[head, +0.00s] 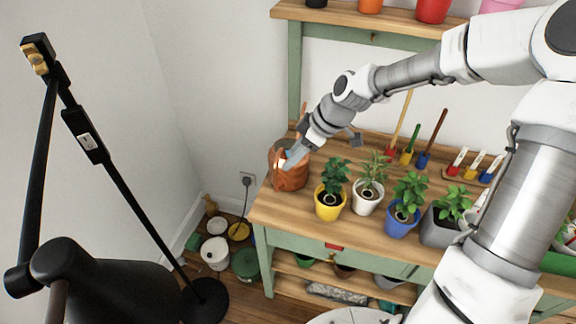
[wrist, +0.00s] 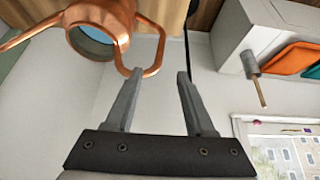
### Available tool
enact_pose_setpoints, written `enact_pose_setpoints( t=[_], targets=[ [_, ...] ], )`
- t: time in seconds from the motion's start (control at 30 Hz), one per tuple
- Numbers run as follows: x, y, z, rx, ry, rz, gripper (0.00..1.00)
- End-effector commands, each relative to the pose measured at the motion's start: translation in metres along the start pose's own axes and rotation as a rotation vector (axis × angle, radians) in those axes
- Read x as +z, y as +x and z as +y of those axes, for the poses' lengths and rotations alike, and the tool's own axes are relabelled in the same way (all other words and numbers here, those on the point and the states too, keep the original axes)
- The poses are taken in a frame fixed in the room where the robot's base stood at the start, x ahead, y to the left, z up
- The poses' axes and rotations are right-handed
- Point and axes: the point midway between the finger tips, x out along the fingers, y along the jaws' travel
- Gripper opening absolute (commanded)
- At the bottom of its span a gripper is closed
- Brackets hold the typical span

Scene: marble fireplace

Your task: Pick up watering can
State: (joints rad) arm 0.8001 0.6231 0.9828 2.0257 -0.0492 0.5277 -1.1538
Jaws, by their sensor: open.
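The watering can (head: 290,178) is copper-coloured and stands at the left end of the potting bench. In the wrist view its round body (wrist: 102,16) fills the top left, with a bluish opening. A looped copper tube, apparently its handle (wrist: 161,45), extends from the body toward my fingers. My gripper (head: 291,158) is right at the can in the head view, hiding part of it. In the wrist view my gripper (wrist: 157,73) is open. The loop's outer side appears between the two fingertips, and the left fingertip overlaps its lower bend. Contact cannot be told.
Several potted plants stand right of the can, nearest a yellow pot (head: 328,209). Coloured hand tools (head: 424,158) lean behind. An upper shelf (head: 345,18) holds pots. A black floor lamp (head: 95,140) stands left. Pots and bowls (head: 216,253) crowd the floor beside the bench.

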Motion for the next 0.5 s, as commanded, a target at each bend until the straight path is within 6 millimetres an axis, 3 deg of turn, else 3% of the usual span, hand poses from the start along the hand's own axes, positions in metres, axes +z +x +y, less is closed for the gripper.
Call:
enact_pose_setpoints(
  t=[0.03, 0.3, 0.5],
  targets=[
    [0.0, 0.013, -0.001, -0.005, -0.003, 0.0, 0.54],
    [0.0, 0.062, -0.001, -0.003, -0.003, -0.001, 0.54],
    [0.0, 0.077, 0.0, 0.0, 0.0, -0.001, 0.54]
  ],
)
